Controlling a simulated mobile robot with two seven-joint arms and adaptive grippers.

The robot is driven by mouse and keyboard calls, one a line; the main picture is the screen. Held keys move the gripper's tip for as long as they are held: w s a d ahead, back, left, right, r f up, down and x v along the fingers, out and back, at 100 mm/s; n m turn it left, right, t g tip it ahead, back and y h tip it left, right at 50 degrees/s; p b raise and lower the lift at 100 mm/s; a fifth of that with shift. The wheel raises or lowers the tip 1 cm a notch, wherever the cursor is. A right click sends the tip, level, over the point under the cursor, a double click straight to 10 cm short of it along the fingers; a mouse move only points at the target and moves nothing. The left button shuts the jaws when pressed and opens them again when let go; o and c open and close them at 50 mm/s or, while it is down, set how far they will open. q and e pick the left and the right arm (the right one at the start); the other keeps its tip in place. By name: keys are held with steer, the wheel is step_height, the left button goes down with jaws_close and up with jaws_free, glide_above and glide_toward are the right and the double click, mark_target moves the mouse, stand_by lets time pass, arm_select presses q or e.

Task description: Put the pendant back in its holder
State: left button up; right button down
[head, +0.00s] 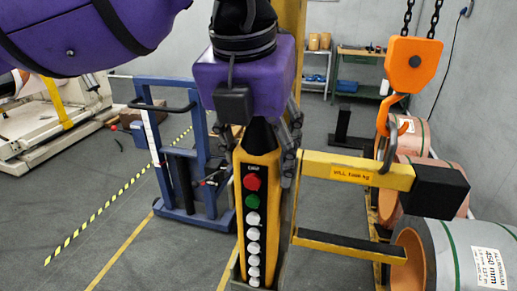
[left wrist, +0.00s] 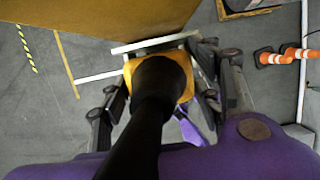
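The pendant (head: 257,205) is a long yellow control box with a red, a green and several white buttons. It stands upright in the head view, and its black neck rises into my left gripper (head: 258,150). The fingers lie along both sides of its upper end and appear to touch it. In the left wrist view, the pendant (left wrist: 185,85) shows from above between the fingers of my left gripper (left wrist: 160,90). Thin yellow edges at the pendant's lower end (head: 235,272) look like its holder; how deep the pendant sits is hidden. My right gripper is not in view.
A yellow beam (head: 340,170) with a black end block (head: 441,190) stands right of the pendant, under an orange hook (head: 411,68). Metal coils (head: 462,255) lie at the right. A blue stacker (head: 180,150) stands at the left. Traffic cones (left wrist: 275,58) show in the wrist view.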

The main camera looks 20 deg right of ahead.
arm_select(q)
steer(key=shift+o, duration=1.4)
